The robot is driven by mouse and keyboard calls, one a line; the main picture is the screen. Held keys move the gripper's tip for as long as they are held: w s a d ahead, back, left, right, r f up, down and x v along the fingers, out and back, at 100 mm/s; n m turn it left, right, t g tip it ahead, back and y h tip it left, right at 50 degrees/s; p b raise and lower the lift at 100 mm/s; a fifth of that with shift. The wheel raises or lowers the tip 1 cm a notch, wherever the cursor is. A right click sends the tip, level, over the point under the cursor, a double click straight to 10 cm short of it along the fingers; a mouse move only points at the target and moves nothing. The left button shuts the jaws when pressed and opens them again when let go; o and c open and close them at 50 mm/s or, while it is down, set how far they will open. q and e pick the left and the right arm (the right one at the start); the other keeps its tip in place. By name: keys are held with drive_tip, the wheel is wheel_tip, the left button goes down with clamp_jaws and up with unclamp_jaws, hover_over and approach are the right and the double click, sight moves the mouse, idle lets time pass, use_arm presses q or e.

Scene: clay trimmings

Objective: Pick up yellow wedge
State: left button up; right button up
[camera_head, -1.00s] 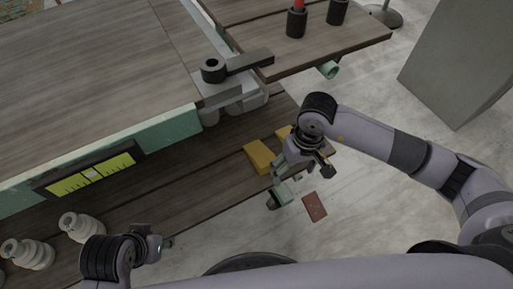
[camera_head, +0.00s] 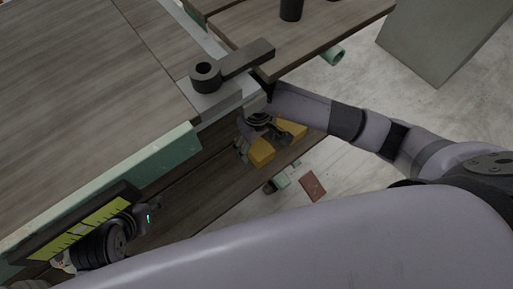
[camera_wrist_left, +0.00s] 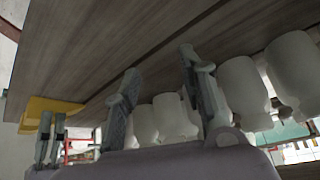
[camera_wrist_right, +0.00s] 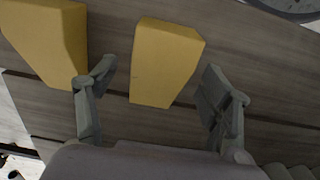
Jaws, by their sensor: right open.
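Two yellow wedges lie on the lower wooden shelf under the table edge. In the right wrist view one yellow wedge (camera_wrist_right: 165,62) sits between the spread fingers of my right gripper (camera_wrist_right: 160,72), with gaps on both sides. The other yellow wedge (camera_wrist_right: 42,38) lies to the left, outside the left finger. In the head view my right gripper (camera_head: 256,138) is over the nearer wedge (camera_head: 262,153), and the second wedge (camera_head: 293,128) is to its right.
White bottles (camera_wrist_left: 243,88) stand in a row near my left gripper. The table edge with its green apron (camera_head: 150,165) overhangs the shelf. A reddish tile (camera_head: 312,186) lies on the floor. A grey block (camera_head: 440,38) stands at upper right.

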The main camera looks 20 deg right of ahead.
use_arm(q)
drive_tip(key=shift+w+d+r+t, duration=0.2)
drive_tip(key=shift+w+r+t, duration=0.15)
drive_tip(key=shift+w, duration=0.3)
drive_tip(key=shift+w+d+r+t, duration=0.2)
drive_tip(key=shift+w+t, duration=0.15)
drive_tip(key=shift+w, duration=0.25)
use_arm(e)
drive_tip(key=shift+f, duration=1.05)
drive_tip(key=shift+c, duration=0.3)
drive_tip(key=c, duration=1.4)
drive_tip(key=shift+c, duration=0.2)
use_arm(q)
drive_tip(key=shift+s, duration=0.1)
use_arm(e)
drive_tip(key=shift+r, duration=0.2)
